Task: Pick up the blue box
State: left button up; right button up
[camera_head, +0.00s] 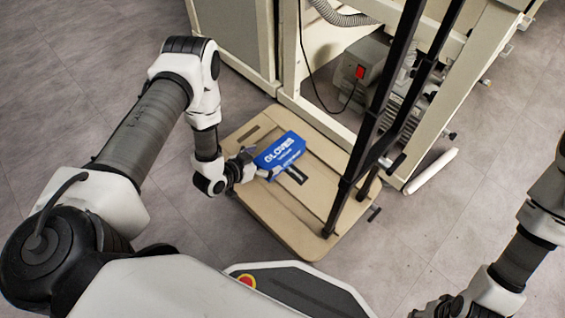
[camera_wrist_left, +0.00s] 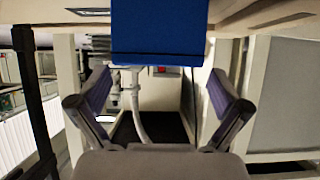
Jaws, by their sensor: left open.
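The blue box (camera_head: 280,151), printed with white "GLOVES" lettering, is on the tan platform of a cart (camera_head: 262,215) in the head view. My left gripper (camera_head: 254,167) is at the box's left side, close to it. In the left wrist view the blue box (camera_wrist_left: 160,32) fills the top middle. The open left fingers (camera_wrist_left: 160,86) stand to either side below it, spread a little wider than the box, with nothing between them. Whether they touch the box cannot be told. My right gripper (camera_head: 438,306) shows only partly at the bottom edge, its fingers unclear.
Black upright posts (camera_head: 375,110) of the cart rise right of the box. Behind the cart stands a cream frame (camera_head: 291,60) with a grey machine (camera_head: 362,70) inside. A white tube (camera_head: 432,172) lies on the floor at right. Grey floor (camera_head: 75,70) is clear at left.

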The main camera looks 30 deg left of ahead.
aim_at(274, 155)
pick_arm(q)
jog(key=b+x, duration=0.4)
jog(key=x, duration=0.1)
jog(key=shift+w+d+f, duration=0.15)
jog(key=shift+d+f, duration=0.05)
jog(key=shift+f, duration=0.05)
jog(key=shift+w+d, duration=0.1)
jog(key=shift+w, duration=0.2)
jog(key=shift+r, duration=0.15)
jog(key=c, duration=1.3)
jog(key=shift+o, duration=0.2)
